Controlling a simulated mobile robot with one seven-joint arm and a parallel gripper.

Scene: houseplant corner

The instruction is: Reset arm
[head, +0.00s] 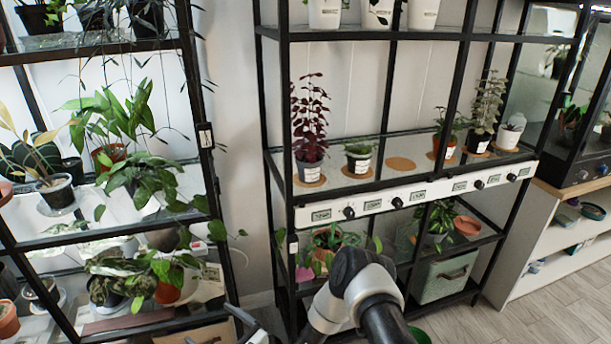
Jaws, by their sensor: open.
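My arm rises from the bottom edge of the head view, right of centre, and bends at a dark and light-grey joint in front of the middle shelf unit. Its far end drops back out of the frame. My gripper (245,325) shows only in part at the bottom edge, left of the arm, as dark and pale pieces. It is open, and I see nothing held in it. Most of the gripper is cut off by the frame.
The black middle shelf unit (274,150) holds several potted plants, including a dark red one (311,115), and cork coasters (400,163). A plant rack (213,190) stands left. A grey-green bin (443,277) sits low. Open floor (550,315) lies at lower right.

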